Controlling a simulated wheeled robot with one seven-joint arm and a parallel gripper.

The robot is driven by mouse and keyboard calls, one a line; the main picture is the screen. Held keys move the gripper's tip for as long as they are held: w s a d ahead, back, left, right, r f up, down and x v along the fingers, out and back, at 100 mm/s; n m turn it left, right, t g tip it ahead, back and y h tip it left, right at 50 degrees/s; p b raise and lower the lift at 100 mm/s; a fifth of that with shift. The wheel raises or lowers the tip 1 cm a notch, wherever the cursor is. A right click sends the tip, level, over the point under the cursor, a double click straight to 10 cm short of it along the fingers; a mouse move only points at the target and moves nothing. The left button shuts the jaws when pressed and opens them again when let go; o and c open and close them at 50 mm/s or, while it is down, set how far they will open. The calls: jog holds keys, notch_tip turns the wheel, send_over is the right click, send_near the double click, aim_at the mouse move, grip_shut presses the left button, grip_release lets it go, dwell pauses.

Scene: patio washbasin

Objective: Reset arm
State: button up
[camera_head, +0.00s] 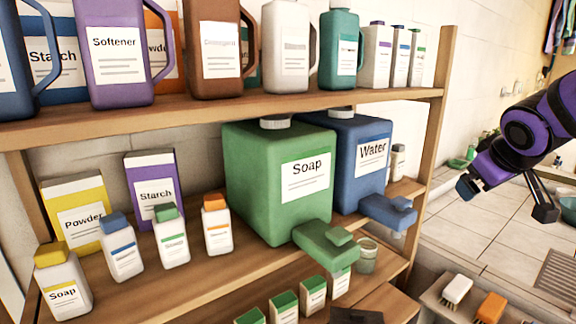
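My gripper (506,198) is at the right, on the end of my purple and black arm (522,133). Its two dark fingers are spread wide apart, with nothing visible between them. It hangs in front of the tiled surface, to the right of the shelf's upright post and apart from the shelf. The rest of the arm runs out of the picture at the right edge.
A wooden shelf (443,75) fills the left and middle. It holds a green Soap dispenser (260,180), a blue Water dispenser (350,135) and several bottles. A white brush (457,289) and an orange brush (491,307) lie at the lower right.

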jog(key=s+a+r+m+g+y, duration=0.1)
jog(key=s+a, duration=0.2)
jog(key=s, duration=0.6)
jog(key=s+a+r+m+g+y, duration=0.1)
jog(key=s+a, duration=0.3)
jog(key=s, duration=0.5)
jog(key=shift+s+a+r+m+y, duration=0.15)
jog(key=shift+s+a+m+y, duration=0.15)
jog(key=shift+m+y, duration=0.25)
